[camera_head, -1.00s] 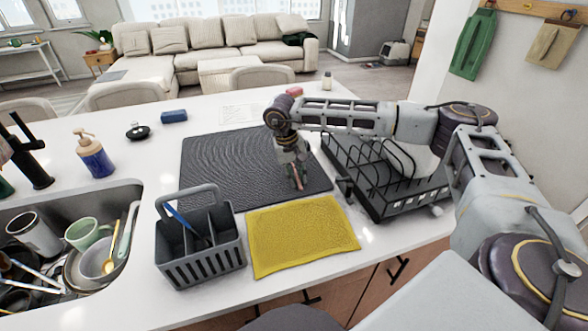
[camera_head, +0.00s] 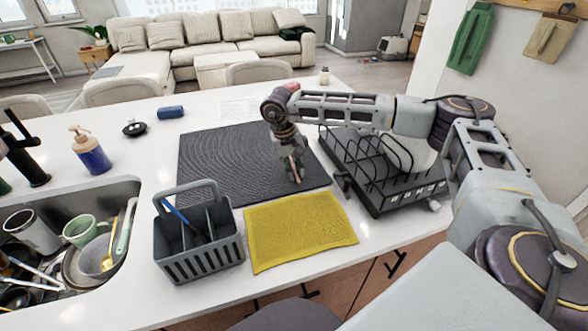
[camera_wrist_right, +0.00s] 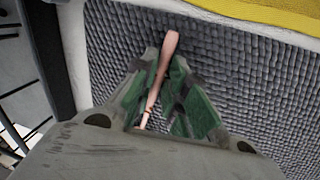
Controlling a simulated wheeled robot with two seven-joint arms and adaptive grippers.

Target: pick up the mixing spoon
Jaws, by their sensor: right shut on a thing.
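The mixing spoon (camera_wrist_right: 171,45) appears to be the slim, pinkish-tan utensil between the fingers of my right gripper (camera_wrist_right: 165,82). Only a smooth, wider end and a thin shaft show in the right wrist view; the rest is hidden by the gripper. In the head view, my right gripper (camera_head: 290,172) points down over the right part of the black drying mat (camera_head: 215,165). It is shut on the spoon, which shows there as a small reddish strip. I cannot tell whether the spoon touches the mat. My left gripper is not in view.
A black dish rack (camera_head: 405,195) stands close right of the gripper. A yellow cloth (camera_head: 300,230) and a grey utensil caddy (camera_head: 200,262) lie in front of the mat. The sink (camera_head: 125,190) with dishes is at left. The mat's left part is clear.

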